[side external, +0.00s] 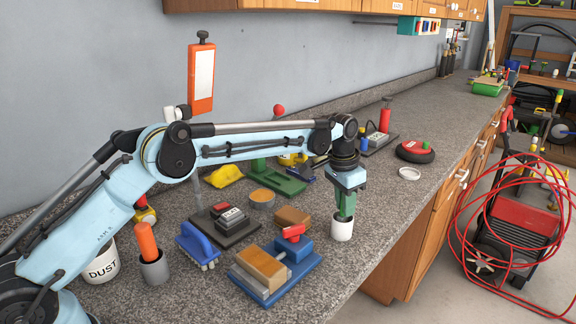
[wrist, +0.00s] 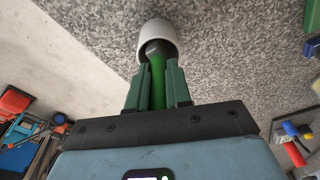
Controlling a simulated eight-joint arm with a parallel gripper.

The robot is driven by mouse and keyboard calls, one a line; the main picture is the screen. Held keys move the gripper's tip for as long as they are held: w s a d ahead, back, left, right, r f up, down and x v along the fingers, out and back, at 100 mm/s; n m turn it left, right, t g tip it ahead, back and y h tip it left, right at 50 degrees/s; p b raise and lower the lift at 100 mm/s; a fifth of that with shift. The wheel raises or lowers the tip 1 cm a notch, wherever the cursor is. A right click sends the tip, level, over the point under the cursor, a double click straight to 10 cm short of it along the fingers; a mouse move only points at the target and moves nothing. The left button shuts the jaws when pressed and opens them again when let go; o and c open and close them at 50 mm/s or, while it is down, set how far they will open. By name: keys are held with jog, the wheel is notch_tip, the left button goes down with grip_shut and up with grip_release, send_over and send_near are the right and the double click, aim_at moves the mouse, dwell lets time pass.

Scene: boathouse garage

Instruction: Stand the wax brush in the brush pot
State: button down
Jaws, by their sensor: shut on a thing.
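A white cylindrical pot (side external: 342,229), which I take as the brush pot, stands upright near the counter's front edge. My gripper (side external: 345,207) points down directly above it. In the wrist view the brush's dark end lies within the mouth of the pot (wrist: 147,29). How deep it reaches is hidden. In the side view the fingers largely cover the brush.
A blue vise with a wooden block (side external: 262,266) stands left of the pot. A brown block (side external: 292,218), a black switch box (side external: 228,222) and a blue brush (side external: 196,244) are nearby. The counter's front edge is close on the right.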

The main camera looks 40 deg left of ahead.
jog(key=shift+f, duration=0.45)
jog(key=c, duration=1)
grip_release()
jog(key=shift+f, duration=0.15)
jog(key=shift+c, duration=0.2)
jog(key=s+a+r+n+t, duration=0.1)
jog(key=s+a+r, duration=0.15)
jog(key=r, duration=0.55)
jog(key=s+a+r, duration=0.1)
jog(key=s+r, duration=0.3)
jog(key=r, duration=0.4)
jog(key=s+a+f+n+t, duration=0.1)
jog(key=s+a+f, duration=0.1)
jog(key=s, duration=0.5)
jog(key=s+a+f+n+t, duration=0.1)
jog(key=s+f+t, duration=0.1)
jog(key=s, duration=0.6)
jog(key=s+a+f+n+t, duration=0.1)
jog(key=s+a+f, duration=0.1)
jog(key=s, duration=0.5)
jog(key=shift+s+a+f+t+y, duration=0.3)
jog(key=shift+s+f+t, duration=0.1)
jog(key=shift+f, duration=0.4)
